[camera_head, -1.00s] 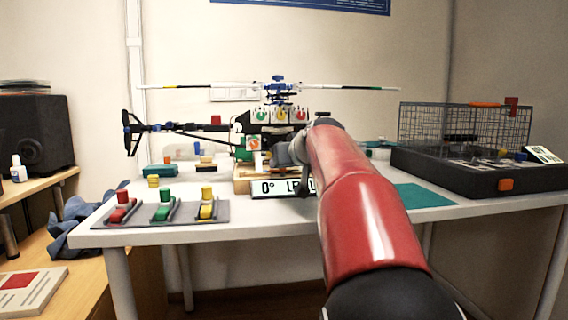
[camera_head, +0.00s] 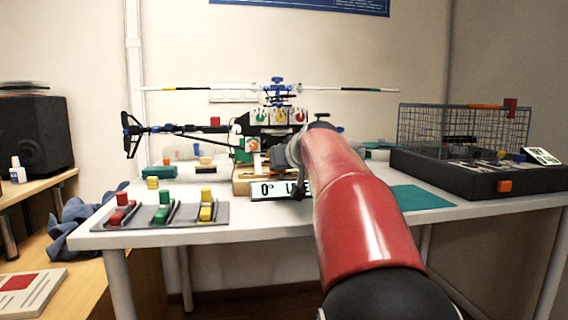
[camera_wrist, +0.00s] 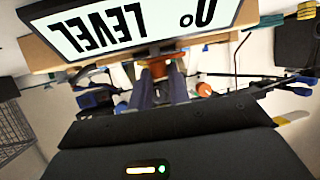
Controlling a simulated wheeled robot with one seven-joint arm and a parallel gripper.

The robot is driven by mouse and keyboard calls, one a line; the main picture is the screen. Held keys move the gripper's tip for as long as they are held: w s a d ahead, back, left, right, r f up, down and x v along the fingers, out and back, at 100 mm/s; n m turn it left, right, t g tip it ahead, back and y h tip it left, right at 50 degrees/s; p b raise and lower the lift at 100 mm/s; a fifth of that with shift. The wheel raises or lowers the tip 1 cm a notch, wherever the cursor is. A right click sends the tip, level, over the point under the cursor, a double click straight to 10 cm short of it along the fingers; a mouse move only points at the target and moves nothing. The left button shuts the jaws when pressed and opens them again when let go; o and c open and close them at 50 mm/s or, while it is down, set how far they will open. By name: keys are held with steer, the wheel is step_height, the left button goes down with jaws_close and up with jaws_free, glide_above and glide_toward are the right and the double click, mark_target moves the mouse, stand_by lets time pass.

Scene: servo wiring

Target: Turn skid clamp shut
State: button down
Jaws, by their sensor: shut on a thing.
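The skid clamp shows in the wrist view as an orange-brown handle (camera_wrist: 157,70) below the level sign. My gripper (camera_wrist: 160,88) has its two fingers closed around it. In the head view my red arm and wrist hide the clamp and the fingertips. The model helicopter (camera_head: 277,117) stands upright on a wooden base (camera_head: 243,185) behind my wrist. The white "0° LEVEL" sign (camera_head: 266,190) is at the front of this base, partly covered by my wrist. It fills the top of the wrist view (camera_wrist: 130,28). How far the clamp is turned cannot be told.
A grey mat (camera_head: 180,215) with red, green and yellow servo parts lies at the front left of the white table. A black tray (camera_head: 480,178) with a wire cage is at the right. A green mat (camera_head: 420,197) lies between tray and arm.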

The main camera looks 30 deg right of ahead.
steer(key=shift+a+r, duration=0.1)
steer(key=shift+a+m+h+p, duration=0.1)
steer(key=shift+m+h+p, duration=0.5)
steer(key=shift+h+p, duration=0.1)
steer(key=shift+w+a+m+g+h, duration=0.15)
steer(key=shift+m+g+h, duration=0.25)
steer(key=shift+m+h, duration=0.55)
steer(key=m+g+h+b, duration=0.1)
steer(key=h, duration=0.1)
steer(key=m+g+h+b, duration=0.1)
steer(key=m+h, duration=0.1)
steer(key=shift+w+a+f+m+b, duration=0.15)
steer(key=shift+a+f+m+b, duration=0.1)
steer(key=shift+f+b, duration=0.15)
steer(key=shift+r+m+g+h, duration=0.2)
steer(key=shift+m+g+h, duration=0.45)
steer(key=shift+m+g, duration=0.2)
steer(key=m+g, duration=0.1)
steer(key=m+g+h+p, duration=0.2)
steer(key=shift+w+a+r+m, duration=0.1)
steer(key=shift+w+r+m, duration=0.15)
steer(key=shift+r, duration=0.05)
steer(key=m+g+p, duration=0.2)
steer(key=g, duration=0.1)
steer(key=shift+w+f+h+p, duration=0.1)
steer(key=shift+h+p, duration=0.3)
steer(key=shift+m+g+p, duration=0.25)
steer(key=shift+m+p, duration=0.05)
steer(key=shift+f, duration=0.2)
